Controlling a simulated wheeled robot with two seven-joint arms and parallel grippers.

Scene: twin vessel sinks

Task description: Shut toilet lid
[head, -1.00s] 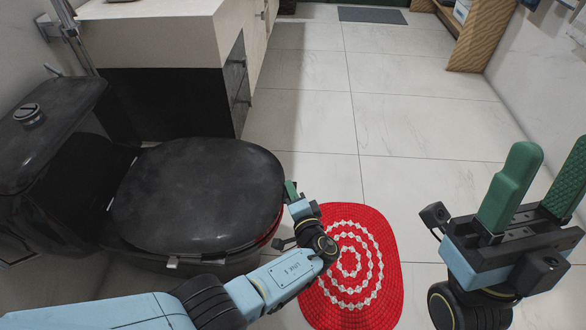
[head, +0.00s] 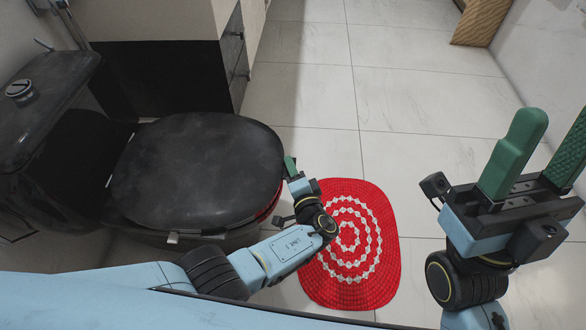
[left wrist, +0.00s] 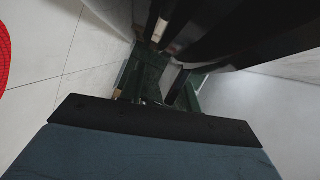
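The black toilet lid (head: 195,170) lies flat over the bowl in the head view, with a thin dark red strip under its right edge. My left gripper (head: 290,168) is at the lid's right front edge; whether it touches is unclear. The left wrist view shows its two green fingers (left wrist: 168,80) apart, with a gap between them, below a dark curved surface. My right gripper (head: 550,135) is raised at the right of the head view, its green fingers wide apart and empty.
A red mat with white rings (head: 345,240) lies on the floor right of the toilet. The black cistern (head: 40,95) stands at the left. A cabinet (head: 165,80) stands behind the toilet. The tiled floor (head: 400,100) beyond the mat is clear.

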